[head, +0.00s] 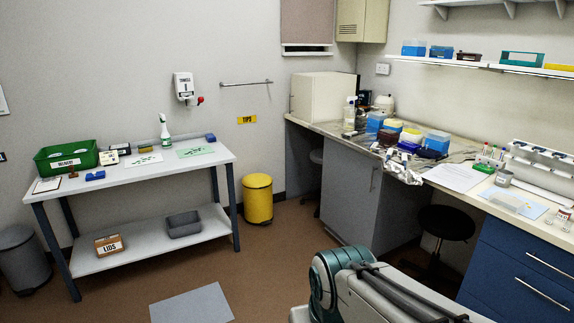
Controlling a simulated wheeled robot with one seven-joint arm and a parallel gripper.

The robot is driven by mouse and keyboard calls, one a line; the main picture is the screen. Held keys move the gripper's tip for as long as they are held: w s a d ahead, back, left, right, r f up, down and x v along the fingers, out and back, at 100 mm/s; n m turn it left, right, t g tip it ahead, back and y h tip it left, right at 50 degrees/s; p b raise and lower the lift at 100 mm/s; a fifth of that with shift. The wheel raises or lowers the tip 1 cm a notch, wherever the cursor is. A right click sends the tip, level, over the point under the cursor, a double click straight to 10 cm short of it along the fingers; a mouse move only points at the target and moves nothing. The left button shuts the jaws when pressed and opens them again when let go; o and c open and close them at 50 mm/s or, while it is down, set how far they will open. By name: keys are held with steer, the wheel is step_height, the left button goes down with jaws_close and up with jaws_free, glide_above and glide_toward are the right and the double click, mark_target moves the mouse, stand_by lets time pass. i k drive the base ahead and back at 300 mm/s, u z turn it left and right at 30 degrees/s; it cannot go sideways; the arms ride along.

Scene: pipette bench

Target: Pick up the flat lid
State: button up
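I cannot pick out a flat lid for certain. A small cardboard box (109,244) labelled LIDS stands on the lower shelf of the white table at the left; its contents are too small to tell. A clear, low, flat item (510,202) lies on a pale blue mat on the right counter; I cannot tell whether it is a lid or a tray. Part of my arm shows at the bottom centre, but my gripper is out of the picture.
The white table (205,155) holds a green bin (66,157), a spray bottle (164,130) and small items. A grey tray (184,224) shares its lower shelf. A yellow bin (258,198), a black stool (446,222) and a grey floor mat (191,303) surround open brown floor.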

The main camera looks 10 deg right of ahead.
mark_target(511, 203)
steer(key=z, duration=0.25)
steer(key=i, duration=1.7)
steer(key=z, duration=1.2)
steer(key=i, duration=1.1)
steer(key=z, duration=1.7)
steer(key=i, duration=0.85)
steer(key=z, duration=0.5)
